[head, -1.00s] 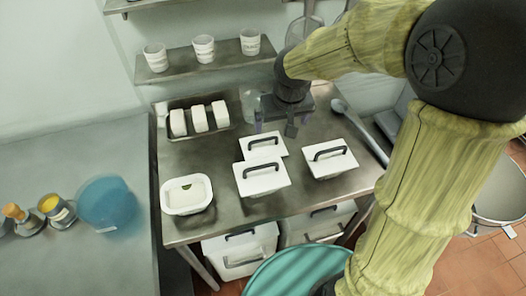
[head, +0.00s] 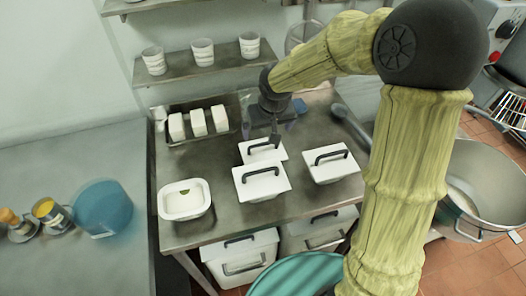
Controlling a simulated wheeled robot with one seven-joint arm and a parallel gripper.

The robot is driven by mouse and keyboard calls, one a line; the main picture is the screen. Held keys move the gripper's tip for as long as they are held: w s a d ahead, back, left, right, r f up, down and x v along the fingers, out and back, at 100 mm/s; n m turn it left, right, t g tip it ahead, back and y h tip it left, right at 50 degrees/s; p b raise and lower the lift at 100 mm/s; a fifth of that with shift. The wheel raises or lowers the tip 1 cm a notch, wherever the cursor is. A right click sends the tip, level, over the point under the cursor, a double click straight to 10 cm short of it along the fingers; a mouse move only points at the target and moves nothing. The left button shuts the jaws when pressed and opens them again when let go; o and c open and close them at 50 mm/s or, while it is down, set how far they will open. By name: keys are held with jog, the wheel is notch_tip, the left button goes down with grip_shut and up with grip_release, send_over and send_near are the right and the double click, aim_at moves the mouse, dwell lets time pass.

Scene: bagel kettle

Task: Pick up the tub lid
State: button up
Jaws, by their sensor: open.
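Three white square lids with dark arched handles sit on the steel table: a back lid (head: 254,157), a front lid (head: 262,189) and a right lid (head: 331,171). I cannot tell which is the tub lid. An open white tub (head: 186,203) with pale contents and a small green patch stands at the table's front left, with no lid on it. My gripper (head: 274,134) is open and empty, pointing down close to the back lid's handle. I cannot tell if it touches the handle.
A dark tray with several white blocks (head: 198,122) stands at the back left. A long-handled ladle (head: 348,120) lies along the right side. Lidded white bins (head: 241,262) are under the table. A blue container (head: 103,207) stands on the left counter.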

aim_at(263, 145)
jog(key=x, duration=0.5)
jog(key=shift+a+f, duration=0.1)
jog(key=shift+f, duration=0.05)
jog(key=b+x, duration=0.1)
jog(key=x, duration=0.4)
jog(key=shift+f, duration=0.15)
dwell(0.4)
jog(key=c, duration=0.7)
